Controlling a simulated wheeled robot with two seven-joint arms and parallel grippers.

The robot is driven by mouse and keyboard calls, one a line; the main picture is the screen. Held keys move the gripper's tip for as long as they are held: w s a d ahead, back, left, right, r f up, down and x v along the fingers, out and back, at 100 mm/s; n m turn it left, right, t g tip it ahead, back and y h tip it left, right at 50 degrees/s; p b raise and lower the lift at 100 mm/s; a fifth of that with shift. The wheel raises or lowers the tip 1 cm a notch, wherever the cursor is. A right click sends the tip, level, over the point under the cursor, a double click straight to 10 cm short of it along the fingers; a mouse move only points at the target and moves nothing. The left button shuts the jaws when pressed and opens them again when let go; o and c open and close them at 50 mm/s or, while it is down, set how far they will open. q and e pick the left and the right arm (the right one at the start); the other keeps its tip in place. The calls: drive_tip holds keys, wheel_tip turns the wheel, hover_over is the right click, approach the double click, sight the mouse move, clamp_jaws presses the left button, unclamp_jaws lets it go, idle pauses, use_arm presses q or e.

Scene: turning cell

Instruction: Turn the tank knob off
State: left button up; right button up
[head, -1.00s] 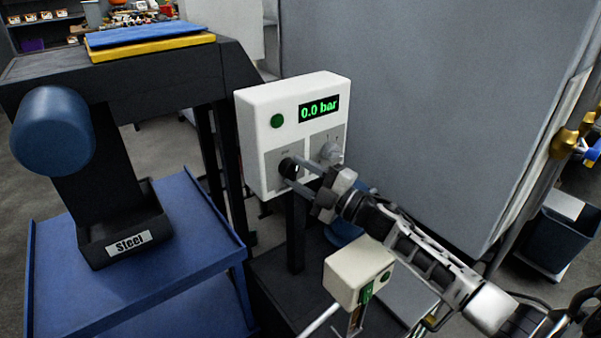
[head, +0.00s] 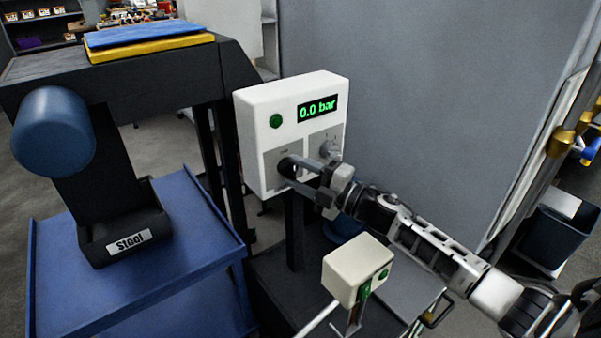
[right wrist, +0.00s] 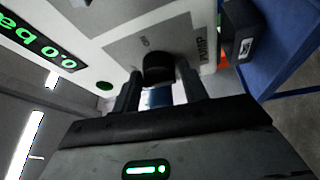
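A white control box (head: 255,105) shows 0.0 bar on its green display (head: 317,108). A dark knob (right wrist: 158,68) sits on its left plate, with the word PUMP beside it in the right wrist view. A grey knob (head: 329,149) is on the right plate; its label is too small to read. My right gripper (head: 283,170) is open, with its fingertips on either side of the dark knob at the box face. In the right wrist view the fingers (right wrist: 157,85) stand apart with a gap between them. My left gripper is not in view.
A small cream switch box (head: 352,268) stands below my right arm. A blue cart (head: 180,285) and a black holder marked Steel (head: 125,240) are at the left. A large grey cabinet (head: 430,100) is behind the control box.

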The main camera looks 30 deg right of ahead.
drive_tip(key=shift+o, duration=1)
drive_tip(key=shift+f, duration=0.15)
use_arm(q)
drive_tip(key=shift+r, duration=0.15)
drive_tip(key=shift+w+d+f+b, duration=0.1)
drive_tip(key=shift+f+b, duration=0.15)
drive_tip(key=shift+b, duration=0.5)
use_arm(e)
drive_tip(key=v, duration=1.6)
drive_tip(key=shift+w, duration=0.1)
